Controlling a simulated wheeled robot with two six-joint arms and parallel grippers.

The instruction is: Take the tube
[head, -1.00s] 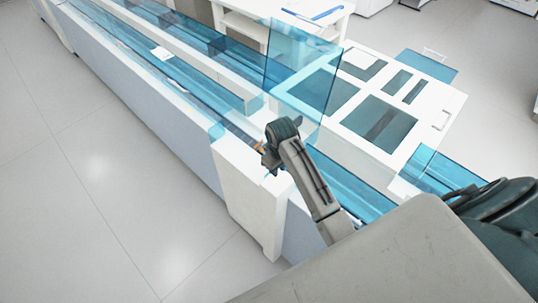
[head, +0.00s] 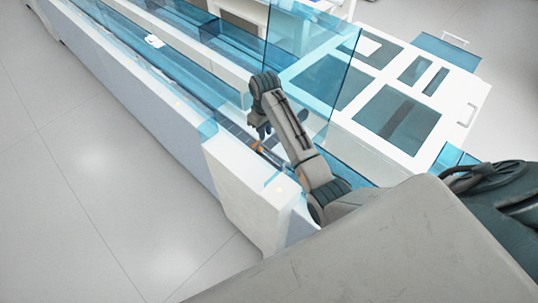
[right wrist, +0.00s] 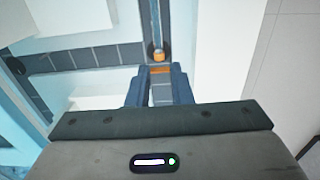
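A small tube with an orange top (right wrist: 158,55) stands in the dark track channel in the right wrist view, just beyond my right fingertips. My right gripper (right wrist: 160,82) is open, its two blue-grey fingers apart. A flat orange band (right wrist: 160,70) shows between the fingertips; I cannot tell whether it belongs to a tube. In the head view, my right gripper (head: 261,130) hangs over the near end of the track, with a small orange spot (head: 257,147) just below it. My left gripper is not in view.
The white track housing (head: 235,165) runs away to the upper left under blue clear covers. An upright blue clear panel (head: 310,75) stands close to the right of my arm. A white cabinet with dark windows (head: 470,85) is at the right. The left floor is free.

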